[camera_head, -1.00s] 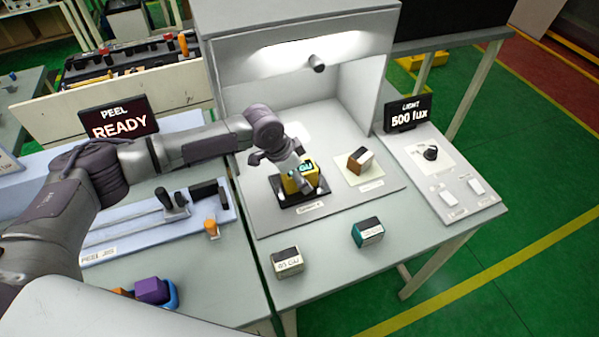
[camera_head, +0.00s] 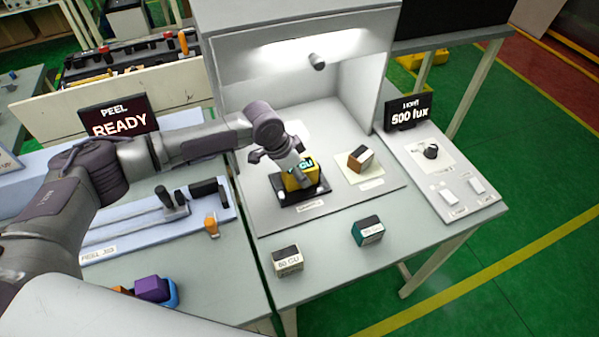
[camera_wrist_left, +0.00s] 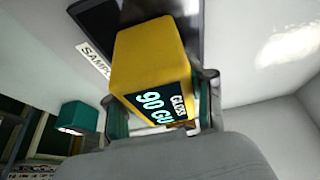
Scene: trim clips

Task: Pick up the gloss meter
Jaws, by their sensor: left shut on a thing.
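The gloss meter (camera_head: 301,177) is a yellow box with a dark display reading GLOSS 90 GU. In the head view it is at a black sample plate (camera_head: 318,190) on the floor of the light booth. My left gripper (camera_head: 296,172) reaches down over it from the upper left and is shut on it. In the left wrist view the gloss meter (camera_wrist_left: 150,65) fills the middle, with a finger on each side of it. The gripper hides part of it in the head view. I cannot tell whether it touches the plate. My right gripper is out of view.
A brown and white block (camera_head: 361,159) sits on a cream pad to the right. A white-labelled block (camera_head: 287,261) and a teal block (camera_head: 367,230) stand on the table in front. The booth wall (camera_head: 375,90) and a 500 lux display (camera_head: 408,113) are close by.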

